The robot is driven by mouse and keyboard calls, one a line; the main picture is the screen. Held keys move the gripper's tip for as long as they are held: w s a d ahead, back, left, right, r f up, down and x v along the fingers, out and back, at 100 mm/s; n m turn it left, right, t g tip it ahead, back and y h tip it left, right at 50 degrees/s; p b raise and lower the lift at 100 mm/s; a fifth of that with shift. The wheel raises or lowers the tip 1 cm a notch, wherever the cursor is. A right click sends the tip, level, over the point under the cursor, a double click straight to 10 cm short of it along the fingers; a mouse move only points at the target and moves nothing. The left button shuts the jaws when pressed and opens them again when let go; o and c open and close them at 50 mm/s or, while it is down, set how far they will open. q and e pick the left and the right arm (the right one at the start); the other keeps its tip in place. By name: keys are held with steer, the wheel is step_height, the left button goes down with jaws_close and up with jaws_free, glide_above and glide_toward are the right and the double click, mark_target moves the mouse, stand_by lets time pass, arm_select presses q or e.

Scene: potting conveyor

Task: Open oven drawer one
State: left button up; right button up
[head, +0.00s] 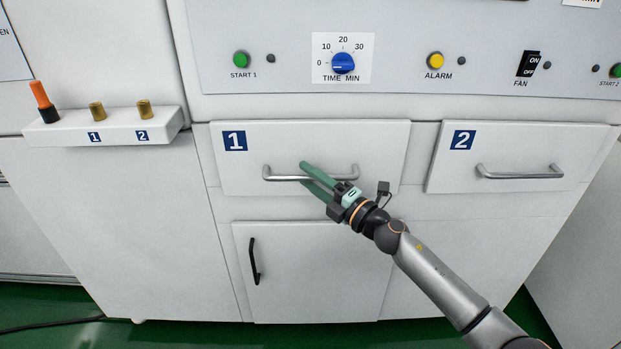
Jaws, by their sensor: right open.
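Oven drawer one (370,142) is a white front with a blue "1" label (235,141) at its upper left. It looks shut, flush with the cabinet. Its silver bar handle (283,178) runs across the lower middle of the front. My right gripper (304,172) reaches in from the lower right with green fingers at the handle's middle. The fingers are apart, one above and one below the bar. I cannot tell whether they touch it. The fingers hide a small part of the bar. My left gripper is not in view.
Drawer two (520,182) is shut at the right. A lower door (315,275) with a black handle (254,261) is below. A control panel (285,45) lies above. A white shelf (105,127) with an orange-topped plug (43,101) juts out at the left.

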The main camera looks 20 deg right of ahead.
jaws_close()
stand_by(0.4)
stand_by(1.1)
